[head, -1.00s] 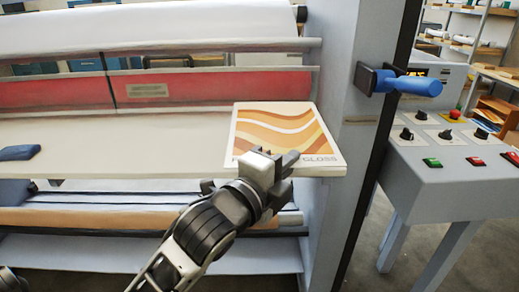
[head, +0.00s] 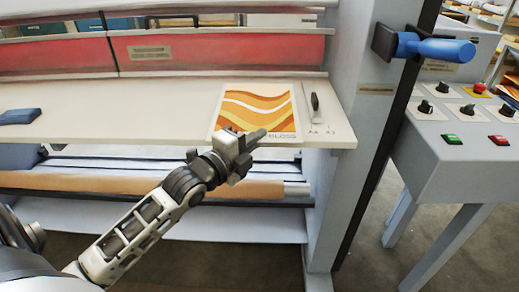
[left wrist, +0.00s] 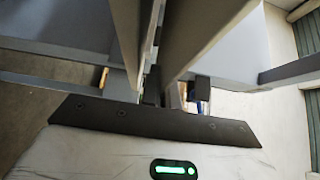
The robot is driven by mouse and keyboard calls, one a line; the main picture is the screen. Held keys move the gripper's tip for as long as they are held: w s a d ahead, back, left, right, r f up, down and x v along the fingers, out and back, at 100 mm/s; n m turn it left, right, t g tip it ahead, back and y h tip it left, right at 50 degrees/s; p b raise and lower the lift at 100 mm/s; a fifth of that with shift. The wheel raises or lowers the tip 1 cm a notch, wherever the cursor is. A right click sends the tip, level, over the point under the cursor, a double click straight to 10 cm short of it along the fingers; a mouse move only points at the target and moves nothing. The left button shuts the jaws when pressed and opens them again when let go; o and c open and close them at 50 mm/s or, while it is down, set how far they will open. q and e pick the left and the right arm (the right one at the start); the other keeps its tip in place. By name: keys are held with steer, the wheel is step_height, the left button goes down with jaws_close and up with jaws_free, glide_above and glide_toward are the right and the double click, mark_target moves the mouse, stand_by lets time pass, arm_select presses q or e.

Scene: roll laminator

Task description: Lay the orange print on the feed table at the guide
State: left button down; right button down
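The orange print (head: 255,108), with wavy orange and white bands and "GLOSS" along its front edge, appears flat on the right part of the pale feed table (head: 130,127). A small dark upright piece, apparently the guide (head: 315,103), stands just right of the print, with a narrow gap between. My left gripper (head: 252,140) is at the print's front edge and hides its front left corner. Its fingers look close together, also in the left wrist view (left wrist: 163,95), but whether they pinch the print is unclear. My right gripper is out of view.
The red laminator band (head: 220,50) runs behind the table. A grey side frame with a blue handle (head: 435,48) stands to the right, before a control console (head: 450,165). A dark blue object (head: 20,116) lies at the table's left. The table's middle is clear.

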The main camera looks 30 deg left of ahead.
arm_select(q)
step_height(320, 180, down, 2)
steer(key=shift+f+b, duration=0.2)
steer(key=shift+b, duration=0.45)
steer(key=c, duration=2)
jaws_free()
steer(key=shift+f, duration=0.25)
steer(key=o, duration=0.3)
steer(key=shift+d, duration=0.1)
